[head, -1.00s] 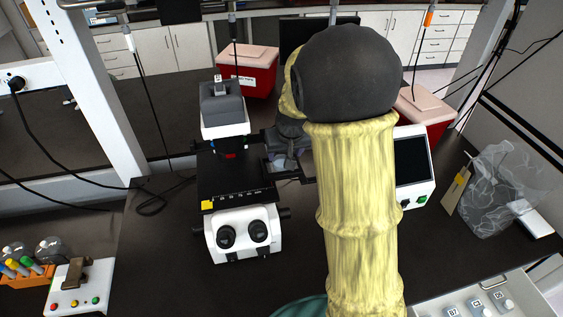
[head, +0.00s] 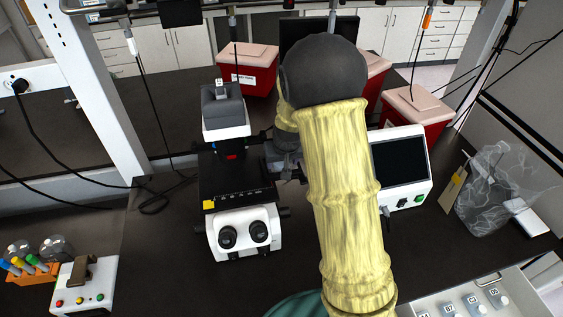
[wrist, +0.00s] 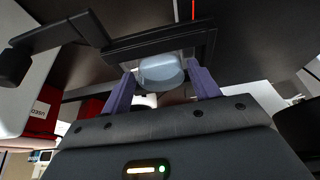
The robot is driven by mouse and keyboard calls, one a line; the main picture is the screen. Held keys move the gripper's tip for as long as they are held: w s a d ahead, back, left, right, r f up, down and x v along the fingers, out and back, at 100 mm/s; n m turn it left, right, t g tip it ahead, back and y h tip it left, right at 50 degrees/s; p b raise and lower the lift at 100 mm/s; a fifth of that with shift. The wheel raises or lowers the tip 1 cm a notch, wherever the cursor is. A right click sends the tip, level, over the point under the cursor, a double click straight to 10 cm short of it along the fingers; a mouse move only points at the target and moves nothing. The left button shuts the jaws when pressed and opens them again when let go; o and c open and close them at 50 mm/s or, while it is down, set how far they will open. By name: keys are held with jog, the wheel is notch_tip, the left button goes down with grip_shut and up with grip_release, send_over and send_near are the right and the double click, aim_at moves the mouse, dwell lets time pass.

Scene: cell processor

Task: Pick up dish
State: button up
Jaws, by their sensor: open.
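The dish (wrist: 162,72) is a pale blue-grey round shape in the wrist view, next to a dark frame that looks like part of the microscope stage. My gripper (wrist: 161,80) is open, with its two purple fingers on either side of the dish. I cannot tell whether either finger touches it. In the head view, the white and black microscope (head: 237,185) stands left of my arm. My yellow-sleeved arm hides most of my gripper there, at the right side of the stage, and the dish cannot be made out.
A white device with a dark screen (head: 400,165) stands right of my arm. Red bins (head: 247,75) (head: 415,110) stand behind. A clear bag (head: 490,190) lies at the right. A tube rack (head: 30,268) is at the left.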

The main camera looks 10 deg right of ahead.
jog(key=shift+c, duration=0.2)
dwell(0.3)
jog(key=c, duration=0.7)
jog(key=shift+b, duration=0.5)
jog(key=d+b, duration=0.7)
jog(key=d, duration=1.1)
jog(key=shift+r+b, duration=0.1)
jog(key=shift+b, duration=0.3)
